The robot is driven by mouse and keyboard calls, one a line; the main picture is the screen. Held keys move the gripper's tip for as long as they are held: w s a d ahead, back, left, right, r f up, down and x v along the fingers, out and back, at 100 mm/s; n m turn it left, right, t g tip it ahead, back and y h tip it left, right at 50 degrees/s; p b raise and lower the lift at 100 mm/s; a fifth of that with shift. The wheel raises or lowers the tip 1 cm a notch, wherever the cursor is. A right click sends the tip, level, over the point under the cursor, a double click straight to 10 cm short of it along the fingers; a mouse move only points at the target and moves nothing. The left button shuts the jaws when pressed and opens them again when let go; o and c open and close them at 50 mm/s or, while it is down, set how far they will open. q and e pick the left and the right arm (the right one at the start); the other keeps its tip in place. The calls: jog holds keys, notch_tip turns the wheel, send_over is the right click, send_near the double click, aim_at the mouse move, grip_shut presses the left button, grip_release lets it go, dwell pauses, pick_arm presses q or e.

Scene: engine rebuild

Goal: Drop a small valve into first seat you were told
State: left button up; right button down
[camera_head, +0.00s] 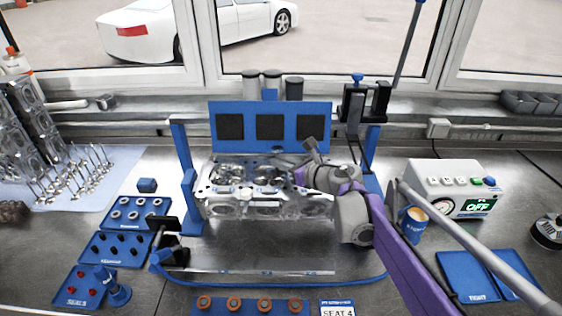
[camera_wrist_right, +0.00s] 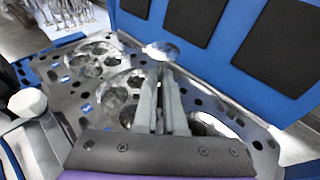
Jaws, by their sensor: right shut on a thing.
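The silver cylinder head (camera_head: 240,200) lies in a blue stand in the middle of the bench. My right gripper (camera_head: 282,161) is above its rear half, reaching in from the right. In the right wrist view, my right gripper (camera_wrist_right: 161,105) is shut on a small valve (camera_wrist_right: 160,51), whose shiny round head shows beyond the fingertips. The fingers hide part of the head beneath it. Round chambers with valve seats (camera_wrist_right: 100,58) show left of the fingers. I cannot tell whether the valve touches the head. A card reading "SEAT 4" (camera_head: 338,310) lies at the front. My left gripper is not in view.
Several loose valves (camera_head: 75,180) stand on a pale cloth at the left. Blue parts trays (camera_head: 112,249) lie nearer. A blue panel with black squares (camera_head: 270,108) rises behind the head. A tester box (camera_head: 445,185) and a cup (camera_head: 413,225) stand at the right.

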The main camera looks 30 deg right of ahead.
jog(key=shift+f+b, duration=0.45)
jog(key=shift+f, duration=0.35)
jog(key=c, duration=0.9)
grip_release()
jog(key=v, duration=1.1)
jog(key=shift+w, duration=0.1)
